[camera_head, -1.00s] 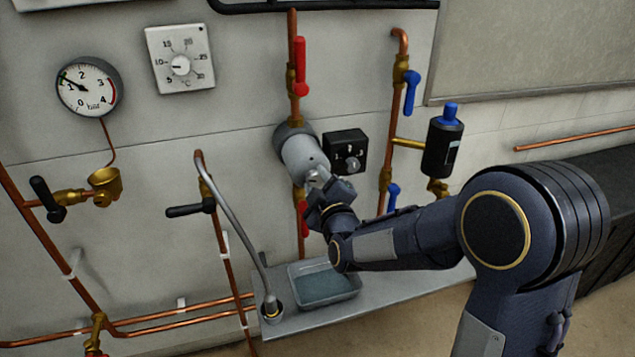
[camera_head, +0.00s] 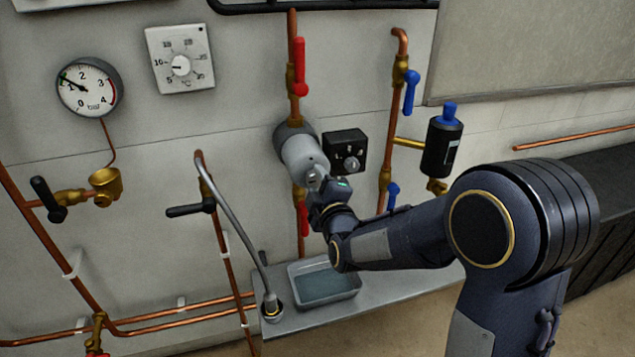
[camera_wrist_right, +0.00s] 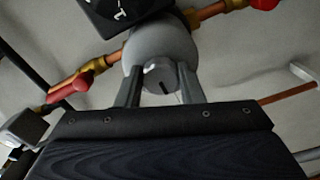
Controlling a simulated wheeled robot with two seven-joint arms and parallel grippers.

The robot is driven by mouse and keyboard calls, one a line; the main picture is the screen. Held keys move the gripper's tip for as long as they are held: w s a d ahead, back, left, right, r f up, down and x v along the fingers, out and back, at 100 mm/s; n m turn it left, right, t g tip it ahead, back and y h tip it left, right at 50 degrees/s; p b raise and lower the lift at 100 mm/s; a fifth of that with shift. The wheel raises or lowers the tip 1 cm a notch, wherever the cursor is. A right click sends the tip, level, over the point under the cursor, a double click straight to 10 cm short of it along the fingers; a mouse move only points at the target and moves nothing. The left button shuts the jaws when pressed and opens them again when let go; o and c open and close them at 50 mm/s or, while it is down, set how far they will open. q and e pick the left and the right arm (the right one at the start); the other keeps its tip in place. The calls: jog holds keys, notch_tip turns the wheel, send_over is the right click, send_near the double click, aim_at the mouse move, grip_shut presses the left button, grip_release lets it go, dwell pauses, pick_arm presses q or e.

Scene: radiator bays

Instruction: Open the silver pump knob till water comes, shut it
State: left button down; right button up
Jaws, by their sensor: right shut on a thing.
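The grey pump body (camera_head: 300,150) sits on the copper pipe in the middle of the wall, facing me. Its silver knob (camera_wrist_right: 160,76) shows in the right wrist view, with a dark mark on its face. My right gripper (camera_wrist_right: 160,88) is shut on the knob, one finger on each side. In the head view the right gripper (camera_head: 320,183) is at the pump's front end and mostly hides the knob. No running water can be made out. My left gripper is out of view.
A black dial box (camera_head: 346,152) is close right of the pump. Red levers (camera_head: 301,68) are above and below it. A grey tray (camera_head: 325,287) stands on the shelf below, beside a bent grey pipe (camera_head: 243,235). A pressure gauge (camera_head: 88,87) is at left.

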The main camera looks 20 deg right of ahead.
jog(key=o, duration=1)
jog(key=s, duration=0.8)
jog(key=shift+d, duration=0.15)
jog(key=shift+w, duration=0.1)
